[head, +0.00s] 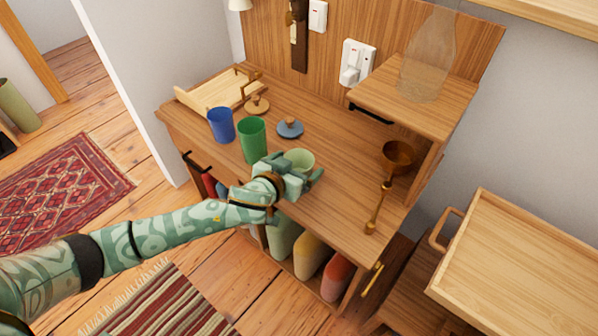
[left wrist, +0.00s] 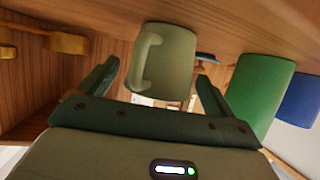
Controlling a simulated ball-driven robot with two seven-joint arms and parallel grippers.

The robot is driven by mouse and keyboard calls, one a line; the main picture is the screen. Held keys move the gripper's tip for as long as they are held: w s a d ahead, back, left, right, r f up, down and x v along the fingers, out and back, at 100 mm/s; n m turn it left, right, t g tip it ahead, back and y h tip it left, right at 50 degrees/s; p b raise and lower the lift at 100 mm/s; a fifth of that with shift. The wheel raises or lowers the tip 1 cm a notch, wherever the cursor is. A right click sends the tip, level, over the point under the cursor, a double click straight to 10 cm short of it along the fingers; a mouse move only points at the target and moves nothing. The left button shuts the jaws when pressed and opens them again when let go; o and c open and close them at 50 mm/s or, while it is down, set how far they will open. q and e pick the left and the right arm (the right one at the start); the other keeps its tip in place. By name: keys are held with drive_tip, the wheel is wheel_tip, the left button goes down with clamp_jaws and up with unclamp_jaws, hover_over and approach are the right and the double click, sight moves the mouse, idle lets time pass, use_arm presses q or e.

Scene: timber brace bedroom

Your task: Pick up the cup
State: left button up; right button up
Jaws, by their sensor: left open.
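A pale green cup (head: 300,159) stands on the wooden desk top, just beyond my left gripper in the head view. In the left wrist view the cup (left wrist: 166,62) shows its curved handle on its left side. My left gripper (head: 293,175) is open. In the left wrist view its two fingers (left wrist: 157,80) stand on either side of the cup, apart from it. Part of the cup is hidden behind the gripper in the head view. My right gripper is in neither view.
A green tumbler (head: 252,141) and a blue tumbler (head: 221,125) stand left of the cup. A blue lid-like piece (head: 290,128) lies behind. A brass goblet-like bowl (head: 398,157) and a brass spoon-like piece (head: 377,208) are at right. A raised shelf (head: 415,103) holds a glass bottle (head: 428,55).

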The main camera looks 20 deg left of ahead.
use_arm(q)
drive_tip(key=c, duration=1.2)
drive_tip(key=shift+o, duration=0.2)
drive_tip(key=shift+r, duration=0.1)
